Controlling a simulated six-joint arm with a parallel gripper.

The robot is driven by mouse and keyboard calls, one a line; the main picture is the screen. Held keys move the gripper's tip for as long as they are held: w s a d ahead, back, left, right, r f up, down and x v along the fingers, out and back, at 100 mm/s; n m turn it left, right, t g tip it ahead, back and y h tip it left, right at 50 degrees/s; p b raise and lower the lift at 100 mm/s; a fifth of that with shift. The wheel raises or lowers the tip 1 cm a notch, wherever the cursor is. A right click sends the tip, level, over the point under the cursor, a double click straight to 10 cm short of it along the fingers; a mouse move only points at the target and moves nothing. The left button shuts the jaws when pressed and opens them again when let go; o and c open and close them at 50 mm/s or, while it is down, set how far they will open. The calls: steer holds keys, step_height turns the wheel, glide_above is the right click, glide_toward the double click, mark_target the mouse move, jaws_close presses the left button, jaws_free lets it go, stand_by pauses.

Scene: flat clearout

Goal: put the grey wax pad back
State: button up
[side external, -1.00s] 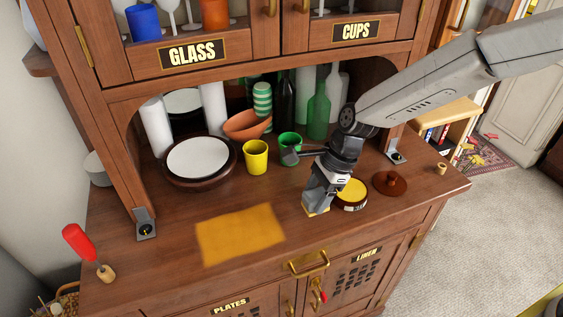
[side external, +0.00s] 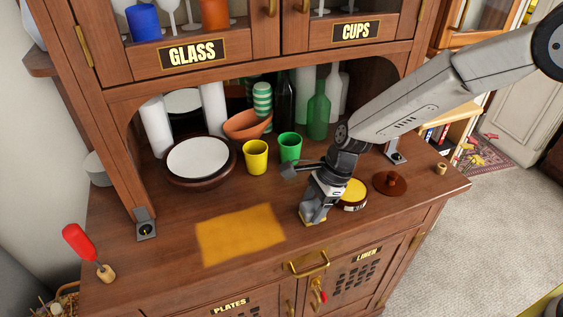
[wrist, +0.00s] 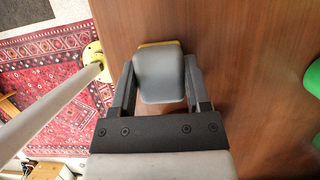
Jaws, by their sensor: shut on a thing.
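My gripper (wrist: 158,88) is shut on the grey wax pad (wrist: 160,72), a rounded grey block with a yellow edge, with one finger on each side in the wrist view. In the side external view my gripper (side external: 316,207) points down at the counter's front part, and a yellow bit of the pad shows at its tip. I cannot tell whether the pad touches the wood. An open tin of yellow wax (side external: 354,191) stands just right of the gripper. A yellow wax patch (side external: 240,235) lies on the counter to the left.
A brown knobbed lid (side external: 390,184) lies right of the tin. Yellow (side external: 255,158) and green (side external: 290,148) cups stand behind the gripper, with a plate stack (side external: 198,158) farther left. A red-handled tool (side external: 82,245) is at the left. Counter between patch and cups is clear.

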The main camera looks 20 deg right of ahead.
steer(key=o, duration=1.1)
steer(key=shift+r, duration=0.1)
steer(key=v, duration=1.2)
steer(key=shift+d, duration=0.1)
steer(key=s+d+f+n+t+h, duration=0.1)
steer(key=s+d+f+n+h, duration=0.1)
steer(key=s+d+n, duration=0.5)
steer(key=s+d+f+n+t+h, duration=0.1)
steer(key=s+d+f+n+h, duration=0.1)
steer(key=s+d+n, duration=0.6)
steer(key=shift+d+n+t, duration=0.3)
steer(key=shift+d+n, duration=1.2)
steer(key=shift+d, duration=0.65)
